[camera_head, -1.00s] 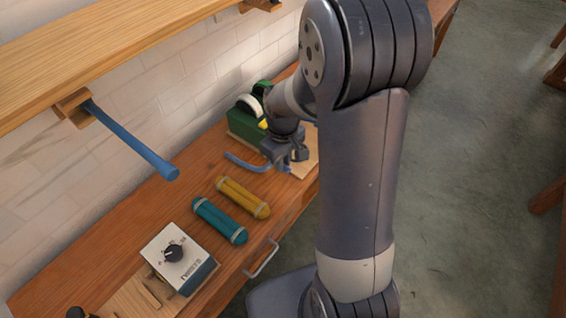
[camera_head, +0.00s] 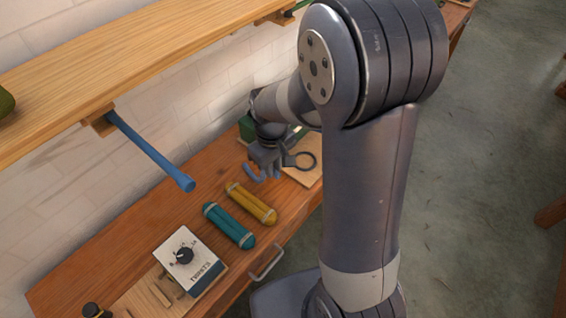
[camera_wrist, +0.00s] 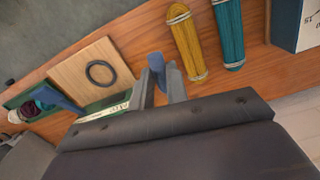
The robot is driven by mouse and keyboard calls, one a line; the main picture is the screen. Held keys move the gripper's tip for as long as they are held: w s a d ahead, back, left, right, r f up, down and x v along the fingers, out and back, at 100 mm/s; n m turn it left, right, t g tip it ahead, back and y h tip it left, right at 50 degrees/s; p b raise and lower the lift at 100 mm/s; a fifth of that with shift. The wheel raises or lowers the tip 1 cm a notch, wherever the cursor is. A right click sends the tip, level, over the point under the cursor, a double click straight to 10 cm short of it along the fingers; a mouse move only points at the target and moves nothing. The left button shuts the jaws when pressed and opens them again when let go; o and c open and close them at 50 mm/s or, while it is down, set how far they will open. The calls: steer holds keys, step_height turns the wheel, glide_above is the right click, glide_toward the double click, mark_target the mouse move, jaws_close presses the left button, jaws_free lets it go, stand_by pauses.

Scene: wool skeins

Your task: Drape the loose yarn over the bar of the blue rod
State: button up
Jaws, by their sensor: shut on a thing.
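The loose yarn is a soft blue strand. In the head view its end (camera_head: 252,173) hangs curved below my gripper (camera_head: 264,162). In the wrist view the yarn (camera_wrist: 156,63) sits between the two fingers of my gripper (camera_wrist: 160,78), which is shut on it. Another blue length (camera_wrist: 57,97) shows to the left there; the stretch between is hidden by the gripper. The blue rod (camera_head: 150,151) sticks out from a wooden block under the shelf, at the left of the head view. Its bar is bare, and my gripper is apart from it, to the right over the counter.
A yellow skein (camera_head: 251,203) and a teal skein (camera_head: 229,225) lie on the counter (camera_head: 150,220). A white-topped box with a dial (camera_head: 190,262) stands nearer. A black ring (camera_wrist: 101,72) lies on a wooden board (camera_wrist: 88,52). The shelf (camera_head: 150,70) overhangs along the wall.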

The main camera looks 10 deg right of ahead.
steer(key=s+a+r+p, duration=0.2)
steer(key=a+r+p, duration=0.1)
steer(key=a+r, duration=0.9)
steer(key=shift+s+a+r+p, duration=0.3)
steer(key=shift+a, duration=0.2)
steer(key=shift+r, duration=0.1)
step_height(320, 180, up, 27)
steer(key=s+a, duration=0.1)
steer(key=a, duration=0.1)
steer(key=shift+s+a, duration=0.2)
steer(key=shift+s, duration=0.15)
stand_by(0.8)
steer(key=s+a+f, duration=0.1)
steer(key=s+a, duration=0.6)
steer(key=a, duration=0.3)
steer(key=shift+s+a+f, duration=0.25)
steer(key=shift+s+f, duration=0.1)
steer(key=shift+f, duration=0.05)
steer(key=shift+f, duration=0.1)
stand_by(0.4)
step_height(320, 180, down, 9)
steer(key=a+b, duration=0.1)
steer(key=b, duration=0.1)
steer(key=shift+s+b, duration=0.35)
steer(key=shift+s, duration=0.1)
steer(key=shift+a+f, duration=0.1)
steer(key=shift+f, duration=0.05)
